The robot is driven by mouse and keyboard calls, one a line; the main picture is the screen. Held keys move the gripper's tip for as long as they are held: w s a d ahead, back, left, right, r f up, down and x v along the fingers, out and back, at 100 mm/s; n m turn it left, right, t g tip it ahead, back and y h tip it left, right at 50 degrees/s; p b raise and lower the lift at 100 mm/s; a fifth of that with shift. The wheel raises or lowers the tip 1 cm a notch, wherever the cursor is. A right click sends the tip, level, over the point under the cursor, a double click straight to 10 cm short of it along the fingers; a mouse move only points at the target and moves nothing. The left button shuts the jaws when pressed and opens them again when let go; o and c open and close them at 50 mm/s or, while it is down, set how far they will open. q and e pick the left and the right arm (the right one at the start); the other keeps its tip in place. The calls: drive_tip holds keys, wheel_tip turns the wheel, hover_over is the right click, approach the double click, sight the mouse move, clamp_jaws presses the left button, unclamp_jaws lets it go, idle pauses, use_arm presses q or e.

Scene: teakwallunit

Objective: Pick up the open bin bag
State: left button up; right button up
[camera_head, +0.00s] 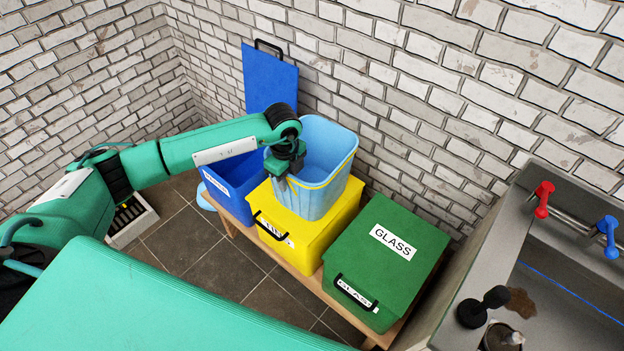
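The open bin bag (322,190) is light blue with a thin yellow line at its rim. It stands upright, mouth up, over the yellow box (318,236), and seems to rest on its top. My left gripper (282,182) points down at the bag's near left rim, with its fingers against or over that wall. The fingers are small and partly merged with the bag, so I cannot tell whether they are shut on it. My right gripper is out of view.
A blue bin (238,188) with its lid (270,82) raised stands left of the yellow box. A closed green GLASS box (388,262) stands to the right. All are on a wooden bench (262,262). Brick wall stands behind; a sink (570,285) is at right.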

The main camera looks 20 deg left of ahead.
use_arm(q)
clamp_jaws()
idle(0.5)
